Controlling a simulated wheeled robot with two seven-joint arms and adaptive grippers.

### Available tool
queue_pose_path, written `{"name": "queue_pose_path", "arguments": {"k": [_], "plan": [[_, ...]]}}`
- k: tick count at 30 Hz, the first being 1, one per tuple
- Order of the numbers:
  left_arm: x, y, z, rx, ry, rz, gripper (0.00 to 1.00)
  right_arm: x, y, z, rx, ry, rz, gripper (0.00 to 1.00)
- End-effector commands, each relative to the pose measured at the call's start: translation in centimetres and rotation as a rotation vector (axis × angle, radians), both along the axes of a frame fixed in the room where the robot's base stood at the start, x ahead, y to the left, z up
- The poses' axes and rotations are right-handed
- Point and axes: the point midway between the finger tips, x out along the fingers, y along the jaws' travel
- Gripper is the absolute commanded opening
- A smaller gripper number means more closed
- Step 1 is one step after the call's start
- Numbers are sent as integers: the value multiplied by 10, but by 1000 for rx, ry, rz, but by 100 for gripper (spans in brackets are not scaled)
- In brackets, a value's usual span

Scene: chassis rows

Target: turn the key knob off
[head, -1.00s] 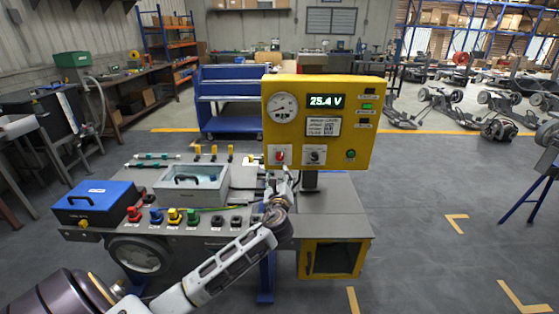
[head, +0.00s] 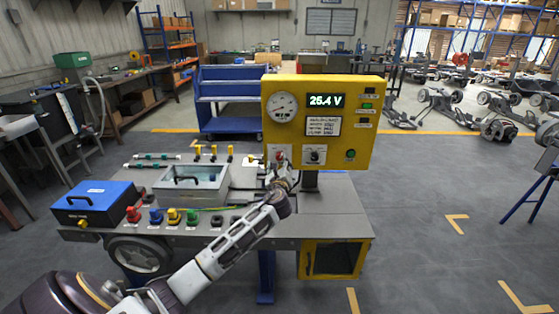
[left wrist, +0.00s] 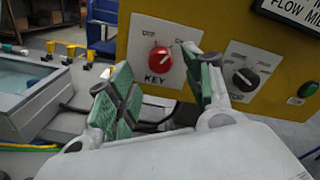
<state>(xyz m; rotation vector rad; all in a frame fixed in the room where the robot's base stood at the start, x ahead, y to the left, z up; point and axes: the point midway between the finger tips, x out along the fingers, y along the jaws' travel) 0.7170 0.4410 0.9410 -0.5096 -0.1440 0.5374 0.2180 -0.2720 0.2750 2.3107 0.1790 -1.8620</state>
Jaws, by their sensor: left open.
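The red key knob (left wrist: 160,59) sits on a white plate marked KEY on the yellow panel (left wrist: 205,16). In the head view the knob (head: 280,156) is at the panel's lower left, partly hidden by my gripper. Its exact pointer direction is too small to tell. My left gripper (left wrist: 155,78) is open and empty, its green-padded fingers to either side of the knob in the left wrist view. In the head view my left gripper (head: 282,170) is just below the knob. Whether it touches the knob cannot be told. My right gripper is not in view.
A black knob (left wrist: 245,79) and a green button (left wrist: 308,89) are to the right on the panel. A gauge (head: 282,106) and a 25.4 V display (head: 326,101) are above. A clear-lidded box (head: 192,185) and a blue box (head: 97,202) stand on the bench.

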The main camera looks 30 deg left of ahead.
Motion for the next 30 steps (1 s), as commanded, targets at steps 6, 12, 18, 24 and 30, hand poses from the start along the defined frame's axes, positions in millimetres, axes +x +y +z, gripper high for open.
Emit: {"name": "queue_pose_path", "arguments": {"k": [6,12,18,24,30], "plan": [[18,11,0,-1,0,1,51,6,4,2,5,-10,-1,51],[33,20,0,-1,0,1,51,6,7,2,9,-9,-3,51],[42,25,0,-1,-1,0,51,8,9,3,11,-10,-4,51],[44,27,0,-1,0,0,51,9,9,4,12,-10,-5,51],[44,27,0,-1,0,0,51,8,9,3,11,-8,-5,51]]}}
